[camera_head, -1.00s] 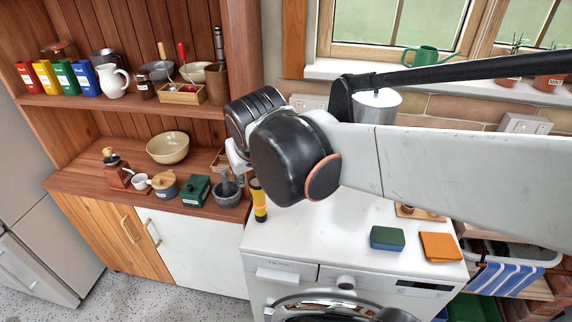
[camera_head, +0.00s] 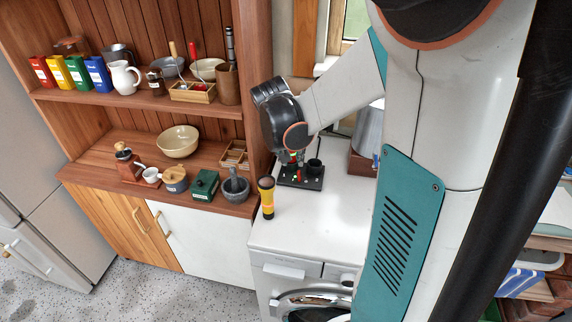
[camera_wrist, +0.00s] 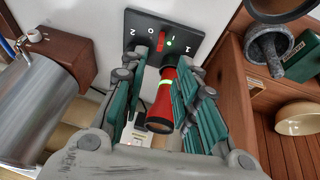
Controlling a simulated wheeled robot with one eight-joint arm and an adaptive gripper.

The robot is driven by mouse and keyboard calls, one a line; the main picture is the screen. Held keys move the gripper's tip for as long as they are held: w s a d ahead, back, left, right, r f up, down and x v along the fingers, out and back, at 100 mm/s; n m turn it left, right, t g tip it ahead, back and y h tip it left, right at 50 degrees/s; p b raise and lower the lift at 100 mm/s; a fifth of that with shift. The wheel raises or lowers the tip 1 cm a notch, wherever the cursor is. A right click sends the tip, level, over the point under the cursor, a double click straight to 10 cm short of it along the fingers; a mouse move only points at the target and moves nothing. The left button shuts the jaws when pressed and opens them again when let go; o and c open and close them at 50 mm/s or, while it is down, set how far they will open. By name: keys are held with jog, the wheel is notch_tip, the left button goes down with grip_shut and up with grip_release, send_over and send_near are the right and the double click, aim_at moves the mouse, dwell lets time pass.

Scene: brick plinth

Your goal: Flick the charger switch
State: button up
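The charger is a black plate (camera_wrist: 185,30) with white numerals and a small red switch (camera_wrist: 160,40). In the head view the charger (camera_head: 301,182) lies at the back left of the washing machine top, with a black cup on it. A red torch (camera_wrist: 164,100) with a black end and a glowing green band stands at the charger, between my fingers. My gripper (camera_wrist: 162,62) reaches down over the charger, its green-padded fingers apart on either side of the torch. I cannot tell whether a finger touches it. In the head view my gripper is mostly hidden behind my wrist.
A yellow and black torch (camera_head: 266,198) stands at the machine's left edge. A metal canister (camera_wrist: 30,105) with a wooden block stands beside the charger. A mortar (camera_head: 236,188) and other kitchenware stand on the cabinet to the left. The white machine top (camera_head: 300,225) is clear in front.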

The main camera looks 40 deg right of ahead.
aim_at(298, 172)
jog(key=b+x, duration=0.4)
jog(key=x, duration=0.7)
jog(key=shift+d+f, duration=0.15)
jog(key=shift+f, duration=0.1)
grip_shut()
